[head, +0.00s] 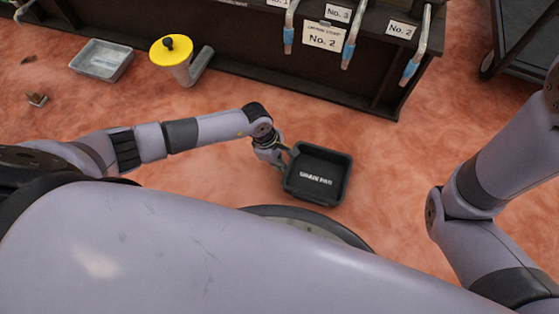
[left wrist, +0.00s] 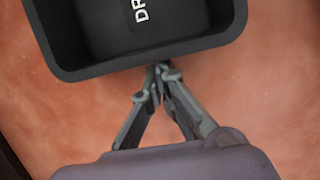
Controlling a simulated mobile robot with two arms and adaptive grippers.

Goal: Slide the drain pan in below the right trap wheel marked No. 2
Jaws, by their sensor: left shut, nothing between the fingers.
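The drain pan (head: 303,195) is a black open tray with white lettering inside. It lies on the floor in front of me, well short of the dark stand, and its near wall also shows in the left wrist view (left wrist: 150,60). My left gripper (head: 285,155) is at the pan's left side. In the left wrist view its fingers (left wrist: 160,70) are shut with the tips at the pan's outer wall; I cannot tell if they touch. A No. 2 label (head: 401,29) is at the stand's right end, above a blue-tipped spout (head: 410,70). No trap wheel is clearly visible. My right gripper is out of view.
The dark stand (head: 385,100) spans the back, with a larger No. 2 sign (head: 325,36). A dark cart (head: 520,40) is at back right. Floor between pan and stand is clear.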

